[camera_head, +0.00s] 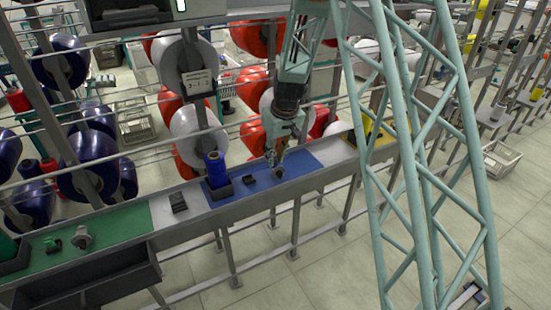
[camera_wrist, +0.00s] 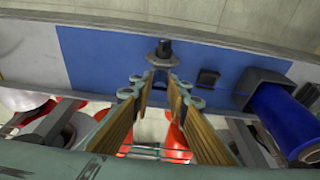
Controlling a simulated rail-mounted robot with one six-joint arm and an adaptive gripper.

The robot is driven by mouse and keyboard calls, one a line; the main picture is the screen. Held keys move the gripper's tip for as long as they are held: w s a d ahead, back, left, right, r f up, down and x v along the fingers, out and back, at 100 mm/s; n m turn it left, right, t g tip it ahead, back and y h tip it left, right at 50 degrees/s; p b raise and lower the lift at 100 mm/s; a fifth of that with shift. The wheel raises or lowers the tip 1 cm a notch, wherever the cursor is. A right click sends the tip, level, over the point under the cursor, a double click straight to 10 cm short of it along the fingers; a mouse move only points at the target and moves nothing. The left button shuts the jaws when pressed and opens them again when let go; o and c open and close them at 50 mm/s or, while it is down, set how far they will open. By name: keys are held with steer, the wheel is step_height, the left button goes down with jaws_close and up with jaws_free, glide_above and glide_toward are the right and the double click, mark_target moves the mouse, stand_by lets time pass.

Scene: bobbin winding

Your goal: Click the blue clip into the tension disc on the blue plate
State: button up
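The blue plate (camera_head: 303,162) lies on the long bench; it also shows in the wrist view (camera_wrist: 100,62). The tension disc (camera_wrist: 163,58), a grey disc with a dark post, stands on it near the plate's edge. My gripper (camera_head: 276,158) hangs just above the disc. A small dark block (camera_wrist: 207,77) lies beside the disc, also in the head view (camera_head: 250,179). I cannot tell whether it is the blue clip; no other clip shows on this plate.
A blue bobbin (camera_head: 216,168) stands in a dark holder (camera_head: 221,191) on the plate. A dark block (camera_head: 178,203) lies on a pale plate. The green plate (camera_head: 118,225) carries a green part (camera_head: 53,244) and a grey disc (camera_head: 82,238). Large spools line the rack behind.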

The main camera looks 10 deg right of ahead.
steer(key=o, duration=0.4)
steer(key=shift+r, duration=0.15)
steer(key=v, duration=1.1)
steer(key=shift+s+r, duration=0.1)
steer(key=shift+r, duration=0.25)
stand_by(1.2)
